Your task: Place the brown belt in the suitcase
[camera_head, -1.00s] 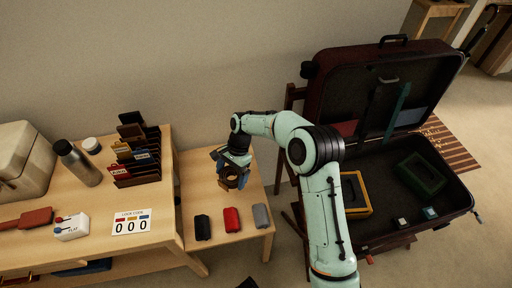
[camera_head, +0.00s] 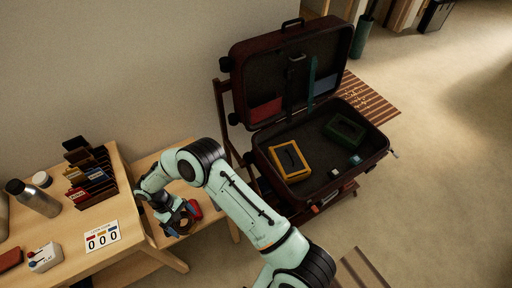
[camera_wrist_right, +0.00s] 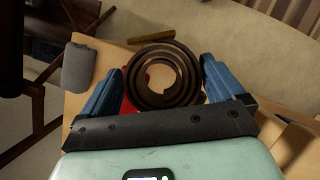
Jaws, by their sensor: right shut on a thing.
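The brown belt is a coiled roll, clear in the right wrist view (camera_wrist_right: 163,99). My right gripper (camera_wrist_right: 163,78) is shut on the coil, with one blue finger on each side. In the head view my right gripper (camera_head: 178,220) is over the low wooden table, to the left of the suitcase, and the belt is hard to make out there. The dark red suitcase (camera_head: 330,192) stands open on a wooden rack, its lid (camera_head: 262,70) tilted back. A yellow case (camera_head: 289,160), a green case (camera_head: 345,130) and a small pale item lie inside. My left gripper is not in view.
A red rolled item (camera_head: 195,209) is beside my right gripper on the low table. A grey roll (camera_wrist_right: 78,68) shows in the wrist view. The higher table holds a steel bottle (camera_head: 36,199), a card rack and a number sign (camera_head: 102,238). Bare suitcase floor shows between the cases.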

